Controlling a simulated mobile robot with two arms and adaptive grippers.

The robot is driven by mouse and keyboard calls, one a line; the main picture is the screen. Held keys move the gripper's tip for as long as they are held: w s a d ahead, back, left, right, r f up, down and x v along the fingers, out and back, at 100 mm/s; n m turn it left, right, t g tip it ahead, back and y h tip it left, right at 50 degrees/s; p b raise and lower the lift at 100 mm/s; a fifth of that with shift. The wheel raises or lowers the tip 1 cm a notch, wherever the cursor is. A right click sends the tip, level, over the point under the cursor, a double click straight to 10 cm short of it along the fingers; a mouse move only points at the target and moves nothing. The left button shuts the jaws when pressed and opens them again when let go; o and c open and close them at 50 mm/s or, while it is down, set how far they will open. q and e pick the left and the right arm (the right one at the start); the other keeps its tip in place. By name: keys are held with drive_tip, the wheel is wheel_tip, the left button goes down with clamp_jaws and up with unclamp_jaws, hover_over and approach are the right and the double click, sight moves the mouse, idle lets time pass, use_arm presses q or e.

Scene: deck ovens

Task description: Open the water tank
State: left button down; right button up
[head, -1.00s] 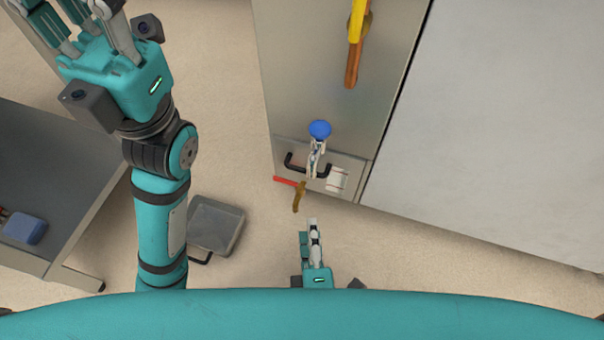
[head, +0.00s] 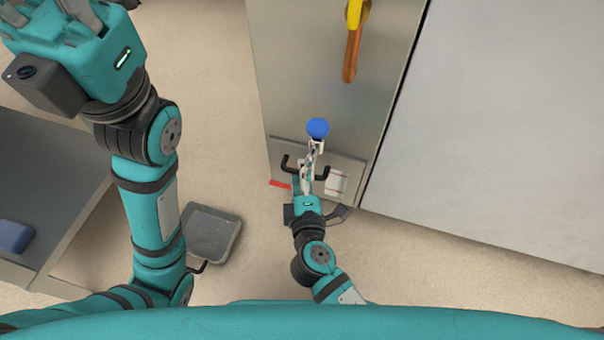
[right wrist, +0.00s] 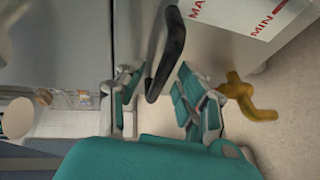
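The water tank (head: 352,164) is a low grey panel at the base of the steel oven front in the head view, with a black handle (head: 289,163). A white label (head: 337,183) is on it; MAX and MIN marks show in the right wrist view (right wrist: 235,14). My right gripper (head: 307,172) is at the handle. In the right wrist view its fingers (right wrist: 160,98) are apart, with the black handle (right wrist: 170,50) between them; no firm grip shows. My left gripper (head: 55,12) is raised at the upper left, fingers apart, tips out of frame.
A blue knob (head: 318,128) and a yellow-orange handle (head: 353,45) are above the tank. A red lever (head: 280,184) and a brass tap (right wrist: 240,95) are close beside my right gripper.

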drive_tip(key=shift+w, duration=0.4)
drive_tip(key=shift+c, duration=0.2)
clamp_jaws()
